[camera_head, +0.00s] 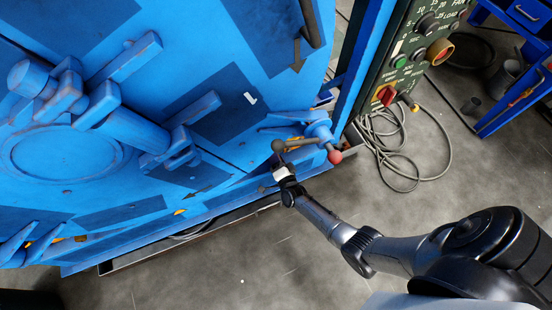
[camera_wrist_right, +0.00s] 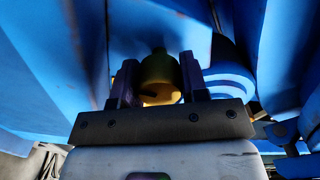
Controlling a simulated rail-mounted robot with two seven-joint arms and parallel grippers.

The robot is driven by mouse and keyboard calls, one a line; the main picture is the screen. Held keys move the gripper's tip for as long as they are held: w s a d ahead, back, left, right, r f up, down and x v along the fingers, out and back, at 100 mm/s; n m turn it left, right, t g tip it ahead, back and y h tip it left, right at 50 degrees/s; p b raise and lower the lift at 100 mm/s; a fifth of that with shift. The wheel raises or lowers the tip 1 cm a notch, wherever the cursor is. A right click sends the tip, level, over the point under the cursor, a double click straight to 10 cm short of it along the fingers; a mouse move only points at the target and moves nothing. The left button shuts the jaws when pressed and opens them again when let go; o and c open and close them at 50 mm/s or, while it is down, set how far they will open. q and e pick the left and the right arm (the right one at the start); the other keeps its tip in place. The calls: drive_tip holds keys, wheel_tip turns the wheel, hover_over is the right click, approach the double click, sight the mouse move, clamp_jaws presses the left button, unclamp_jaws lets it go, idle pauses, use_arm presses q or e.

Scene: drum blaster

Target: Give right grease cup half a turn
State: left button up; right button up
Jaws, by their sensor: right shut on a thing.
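In the right wrist view, a small rounded dull yellow-brown cup (camera_wrist_right: 158,68), the grease cup, stands between the two fingers of my right gripper (camera_wrist_right: 158,88). The fingers are shut on its sides, and its lower part glows yellow. In the head view, my right gripper (camera_head: 280,171) reaches the lower right edge of the blue machine (camera_head: 225,165), just below a dark lever. The cup cannot be made out clearly there. My left gripper is not in view.
A green control panel (camera_head: 408,60) stands at the upper right. Grey cables (camera_head: 388,150) lie coiled on the floor. Blue machine walls hem in the gripper in the wrist view.

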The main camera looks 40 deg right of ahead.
drive_tip(key=shift+w+r, duration=0.1)
drive_tip(key=shift+r, duration=0.1)
idle(0.3)
drive_tip(key=o, duration=0.8)
drive_tip(key=shift+f, duration=0.1)
drive_tip(key=shift+o, duration=0.5)
drive_tip(key=shift+s, duration=0.2)
